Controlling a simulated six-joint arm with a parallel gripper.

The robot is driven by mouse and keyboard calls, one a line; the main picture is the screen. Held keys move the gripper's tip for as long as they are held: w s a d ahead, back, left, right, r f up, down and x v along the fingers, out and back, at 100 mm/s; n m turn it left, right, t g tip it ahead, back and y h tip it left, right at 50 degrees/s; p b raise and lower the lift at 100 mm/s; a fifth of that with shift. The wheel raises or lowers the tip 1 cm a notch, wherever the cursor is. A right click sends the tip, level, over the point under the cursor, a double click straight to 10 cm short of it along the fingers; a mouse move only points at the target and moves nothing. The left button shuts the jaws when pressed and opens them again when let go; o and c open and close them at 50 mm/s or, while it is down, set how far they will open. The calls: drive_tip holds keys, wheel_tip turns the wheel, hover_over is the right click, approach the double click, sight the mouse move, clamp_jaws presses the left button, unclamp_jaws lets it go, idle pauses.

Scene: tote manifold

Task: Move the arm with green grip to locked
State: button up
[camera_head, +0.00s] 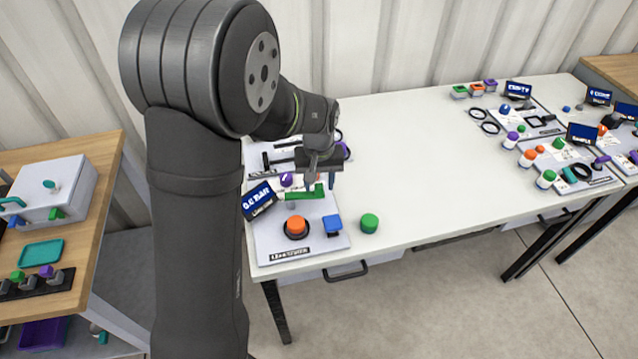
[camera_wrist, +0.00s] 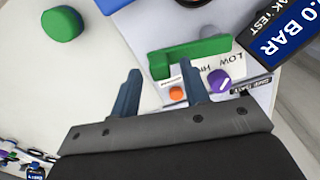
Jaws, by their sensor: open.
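The arm with the green grip (camera_head: 303,193) is a green bar lying across the leak tester plate in the head view. In the wrist view the green bar (camera_wrist: 190,54) lies just beyond my fingertips, running left to right. My gripper (camera_head: 319,183) is open, pointing down over the plate close to the bar's right end. In the wrist view my gripper (camera_wrist: 160,70) has its fingers apart with nothing between them; whether either touches the bar I cannot tell. No "locked" mark is readable.
A 0.0 BAR display (camera_head: 257,199), orange button (camera_head: 297,225), blue block (camera_head: 332,224) and green cylinder (camera_head: 369,222) are close by. A purple knob (camera_wrist: 219,80) and small orange button (camera_wrist: 176,93) sit by the bar. The middle of the white table (camera_head: 420,170) is clear.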

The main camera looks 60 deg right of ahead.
drive_tip(key=shift+f, duration=0.6)
clamp_jaws()
